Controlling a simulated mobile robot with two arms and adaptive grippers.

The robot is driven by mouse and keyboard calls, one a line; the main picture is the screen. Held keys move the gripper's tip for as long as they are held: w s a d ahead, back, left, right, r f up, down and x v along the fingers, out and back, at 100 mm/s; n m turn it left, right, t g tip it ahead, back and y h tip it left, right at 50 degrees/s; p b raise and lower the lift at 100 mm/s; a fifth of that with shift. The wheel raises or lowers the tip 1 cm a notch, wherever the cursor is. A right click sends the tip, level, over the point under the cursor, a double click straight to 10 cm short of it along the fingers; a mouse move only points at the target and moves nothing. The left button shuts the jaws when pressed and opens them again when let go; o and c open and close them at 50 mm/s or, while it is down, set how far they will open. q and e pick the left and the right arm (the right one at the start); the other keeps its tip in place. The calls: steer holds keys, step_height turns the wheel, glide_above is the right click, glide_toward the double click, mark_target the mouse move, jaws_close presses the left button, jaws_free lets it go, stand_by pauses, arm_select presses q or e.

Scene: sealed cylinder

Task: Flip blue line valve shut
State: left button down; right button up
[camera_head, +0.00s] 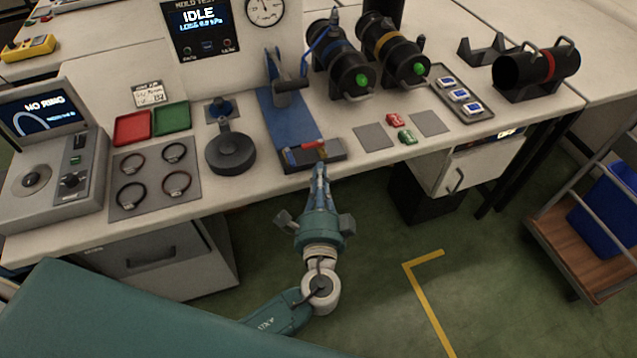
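A blue-banded black cylinder (340,58) lies on the bench at the back centre, with a green knob on its front end. A thin blue line or handle (322,42) rises at its left side; I cannot make out a valve lever there. Nearer, a dark block (322,159) at the front end of a blue strip carries a small red lever (301,146) with a brass-coloured part beside it. My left gripper (320,172) is at the bench's front edge, its fingers pointing at this block. The fingertips look close together; contact and opening are unclear. My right gripper is not in view.
An orange-banded cylinder (395,50) stands right of the blue-banded one. Red (133,128) and green (171,117) trays are farther left. A cart (595,215) stands right.

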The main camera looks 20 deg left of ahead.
mark_target(290, 157)
arm_select(q)
steer(key=x, duration=0.4)
steer(key=shift+r+p, duration=0.2)
steer(key=shift+p, duration=0.2)
steer(key=s+a, duration=0.1)
steer(key=a+p, duration=0.1)
steer(key=shift+s+a+f, duration=0.1)
steer(key=shift+s+a, duration=0.25)
steer(key=shift+s, duration=0.05)
steer(key=shift+s+a+p, duration=0.3)
steer(key=shift+a+p, duration=0.05)
steer(key=shift+f, duration=0.1)
steer(key=shift+w, duration=0.1)
